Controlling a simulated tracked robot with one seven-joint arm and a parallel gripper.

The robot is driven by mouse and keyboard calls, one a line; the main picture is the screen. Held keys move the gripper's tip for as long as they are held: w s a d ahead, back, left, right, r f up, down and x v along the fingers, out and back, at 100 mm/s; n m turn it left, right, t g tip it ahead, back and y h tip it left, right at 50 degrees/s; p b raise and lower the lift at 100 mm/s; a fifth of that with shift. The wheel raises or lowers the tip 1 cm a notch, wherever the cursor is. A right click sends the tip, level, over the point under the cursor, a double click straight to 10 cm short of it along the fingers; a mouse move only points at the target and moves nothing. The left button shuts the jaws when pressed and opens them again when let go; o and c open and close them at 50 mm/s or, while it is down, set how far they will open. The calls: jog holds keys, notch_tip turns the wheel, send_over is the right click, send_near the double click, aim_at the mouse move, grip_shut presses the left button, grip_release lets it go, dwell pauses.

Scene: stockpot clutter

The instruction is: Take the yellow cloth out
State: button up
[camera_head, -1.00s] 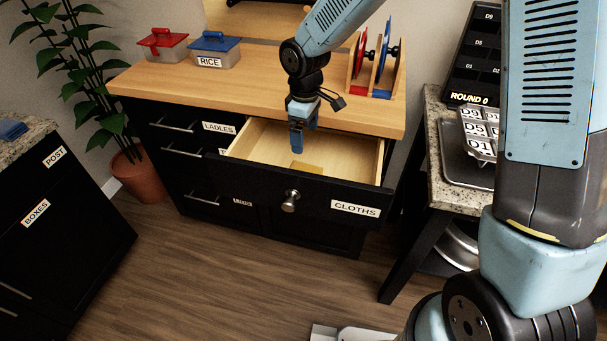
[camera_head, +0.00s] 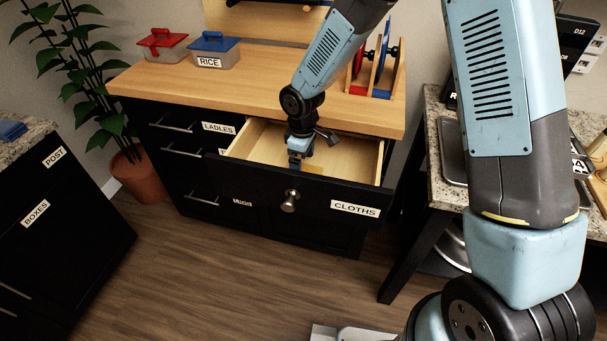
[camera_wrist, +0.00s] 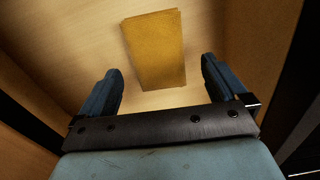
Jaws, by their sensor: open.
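The yellow cloth (camera_wrist: 155,50) lies flat as a rectangle on the light wooden floor of the open drawer, seen in the wrist view. In the head view only a small part of the cloth (camera_head: 313,169) shows above the front of the CLOTHS drawer (camera_head: 252,177). My gripper (camera_head: 296,164) reaches down into the drawer. In the wrist view my gripper (camera_wrist: 161,80) is open and empty, its two fingers on either side of the cloth's near end. I cannot tell how high the fingertips are above the cloth.
The drawer's walls surround my gripper; its front has a round knob (camera_head: 290,200). On the wooden counter (camera_head: 270,85) stand a red-lidded box (camera_head: 163,45), a blue-lidded RICE box (camera_head: 214,50) and a rack with red and blue discs (camera_head: 376,70). A granite-topped table (camera_head: 438,150) is at the right.

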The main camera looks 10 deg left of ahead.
aim_at(304, 170)
jog(key=f, duration=0.4)
jog(key=shift+d+f, duration=0.15)
jog(key=shift+d, duration=0.05)
jog(key=shift+c, duration=0.3)
jog(key=c, duration=1)
jog(key=shift+w, duration=0.1)
